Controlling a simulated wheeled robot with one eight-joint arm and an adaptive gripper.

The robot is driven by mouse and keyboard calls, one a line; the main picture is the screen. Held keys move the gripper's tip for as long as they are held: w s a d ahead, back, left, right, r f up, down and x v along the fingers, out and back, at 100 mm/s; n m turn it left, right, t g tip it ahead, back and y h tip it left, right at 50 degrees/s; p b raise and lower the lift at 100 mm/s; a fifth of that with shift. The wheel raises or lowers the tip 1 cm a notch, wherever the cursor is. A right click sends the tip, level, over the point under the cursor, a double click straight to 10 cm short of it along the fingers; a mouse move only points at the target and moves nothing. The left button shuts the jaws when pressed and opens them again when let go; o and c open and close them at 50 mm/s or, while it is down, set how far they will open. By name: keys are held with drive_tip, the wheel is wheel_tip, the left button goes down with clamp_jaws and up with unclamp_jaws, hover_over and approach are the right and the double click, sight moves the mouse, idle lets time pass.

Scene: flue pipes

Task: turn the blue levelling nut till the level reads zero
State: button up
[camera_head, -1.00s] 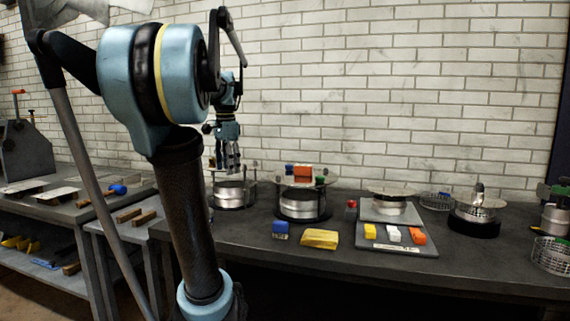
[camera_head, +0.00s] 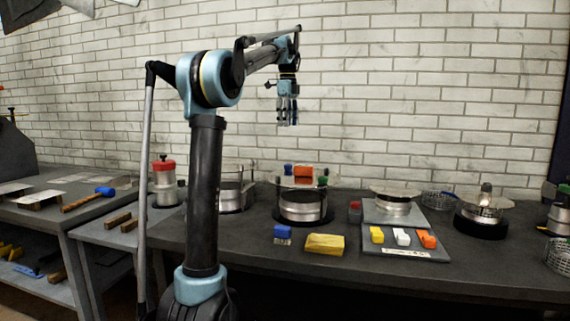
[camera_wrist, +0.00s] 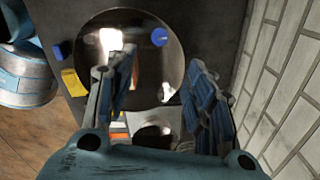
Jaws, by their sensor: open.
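The blue levelling nut (camera_head: 288,169) is at the back left of a round plate (camera_head: 278,182) on a drum-shaped stand (camera_head: 303,207). It shows in the wrist view as a round blue knob (camera_wrist: 159,37) near the plate's upper right rim. An orange block (camera_head: 303,171), perhaps the level, sits on the plate; its reading is too small to make out. A green nut (camera_head: 323,181) is at the plate's right. My gripper (camera_head: 287,122) is open and empty, fingers down, well above the plate. In the wrist view its fingers hide part of the plate.
To the right is a grey tray (camera_head: 436,216) with coloured blocks and another stand. A red-topped canister (camera_head: 164,180) stands left. The brick wall is close behind.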

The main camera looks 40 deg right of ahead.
sight(288, 167)
drive_tip(key=f, duration=1.7)
drive_tip(key=shift+d+f, duration=0.1)
drive_tip(key=shift+d, duration=0.15)
drive_tip(key=c, duration=1.1)
